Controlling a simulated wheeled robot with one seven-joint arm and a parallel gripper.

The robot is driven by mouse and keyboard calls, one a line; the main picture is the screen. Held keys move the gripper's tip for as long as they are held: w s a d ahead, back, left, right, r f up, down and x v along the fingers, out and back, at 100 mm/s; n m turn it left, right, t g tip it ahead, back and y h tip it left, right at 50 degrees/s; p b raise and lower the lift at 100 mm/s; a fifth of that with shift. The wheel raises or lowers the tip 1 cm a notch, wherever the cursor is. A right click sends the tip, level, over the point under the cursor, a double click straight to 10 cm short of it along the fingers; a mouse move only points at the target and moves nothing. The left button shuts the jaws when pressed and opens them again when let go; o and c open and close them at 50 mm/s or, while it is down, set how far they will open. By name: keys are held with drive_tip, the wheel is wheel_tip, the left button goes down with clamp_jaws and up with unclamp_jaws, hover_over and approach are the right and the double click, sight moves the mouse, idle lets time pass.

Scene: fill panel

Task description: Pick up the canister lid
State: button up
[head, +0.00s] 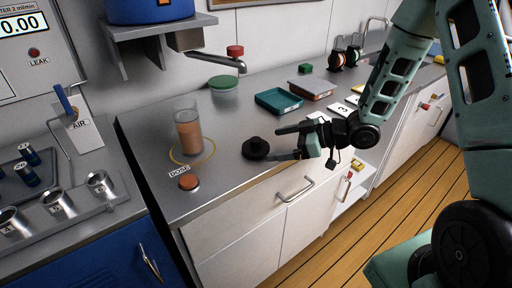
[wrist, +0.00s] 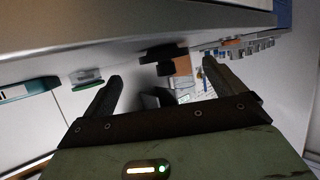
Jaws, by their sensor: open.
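The canister lid (head: 255,149) is a black disc with a small raised knob, lying flat on the grey counter (head: 222,178) near its front edge. In the wrist view, which looks upside down, the dark lid (wrist: 163,52) shows beyond and between the fingers. My gripper (head: 277,144) is just right of the lid, its fingers apart and pointing left towards it. The wrist view also shows my gripper (wrist: 165,85) open with nothing between the fingertips. A clear canister (head: 188,128) with orange-brown contents stands left of the lid, in a yellow ring.
An orange DOSE button (head: 188,182) is at the front left of the counter. A teal tray (head: 279,101) and a reddish box (head: 312,87) lie behind my gripper. A green-rimmed dish (head: 223,84) is under a spout. Drawer handles (head: 296,190) stick out below the counter edge.

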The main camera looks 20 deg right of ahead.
sight(260, 146)
drive_tip(key=x, duration=0.5)
drive_tip(key=shift+a+p, duration=0.3)
drive_tip(key=shift+a, duration=0.2)
drive_tip(key=c, duration=1.1)
